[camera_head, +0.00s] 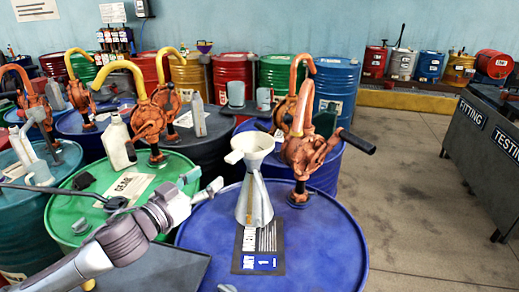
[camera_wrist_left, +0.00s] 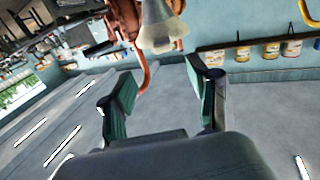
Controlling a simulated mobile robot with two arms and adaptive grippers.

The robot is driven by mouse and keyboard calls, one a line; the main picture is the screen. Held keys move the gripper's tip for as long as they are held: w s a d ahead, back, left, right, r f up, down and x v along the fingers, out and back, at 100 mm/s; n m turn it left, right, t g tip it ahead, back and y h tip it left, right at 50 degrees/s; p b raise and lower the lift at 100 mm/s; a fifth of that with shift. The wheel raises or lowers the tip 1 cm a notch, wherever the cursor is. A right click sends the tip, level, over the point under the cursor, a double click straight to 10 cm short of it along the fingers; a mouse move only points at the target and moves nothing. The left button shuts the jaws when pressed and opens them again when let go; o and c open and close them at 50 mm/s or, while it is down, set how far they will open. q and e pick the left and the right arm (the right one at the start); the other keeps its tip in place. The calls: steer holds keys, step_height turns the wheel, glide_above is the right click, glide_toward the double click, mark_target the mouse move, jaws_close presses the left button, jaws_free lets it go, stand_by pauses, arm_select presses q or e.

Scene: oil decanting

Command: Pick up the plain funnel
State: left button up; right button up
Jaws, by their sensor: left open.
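A cream funnel (camera_head: 252,142) sits mouth-up on top of a grey metal cone-shaped vessel (camera_head: 254,205), which stands on the blue drum (camera_head: 325,235). I cannot tell how deep the funnel's stem goes. My left gripper (camera_head: 201,184) is open and empty, left of the vessel and lower in the picture than the funnel's bowl. In the left wrist view, a pale funnel-like shape (camera_wrist_left: 162,32) shows beyond the open green-padded fingers (camera_wrist_left: 163,92), apart from them. My right gripper is not in view.
An orange hand pump (camera_head: 304,150) with a black handle stands close behind and right of the funnel. A label card (camera_head: 244,259) lies in front of the vessel. A green drum (camera_head: 62,213) with a cream bottle (camera_head: 118,142) is at left.

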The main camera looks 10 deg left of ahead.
mark_target(228, 160)
arm_select(q)
steer(key=p+x, duration=0.2)
steer(key=x, duration=0.5)
steer(key=shift+w+d+r+p, duration=0.1)
steer(key=shift+w+p, duration=0.1)
steer(key=shift+p, duration=0.1)
steer(key=p+x, duration=0.1)
steer(key=x, duration=0.1)
steer(key=p+x, duration=0.1)
steer(key=x, duration=0.1)
steer(key=shift+w+r, duration=0.1)
steer(key=shift+w, duration=0.55)
steer(key=shift+s, duration=0.1)
steer(key=shift+c, duration=0.5)
jaws_close()
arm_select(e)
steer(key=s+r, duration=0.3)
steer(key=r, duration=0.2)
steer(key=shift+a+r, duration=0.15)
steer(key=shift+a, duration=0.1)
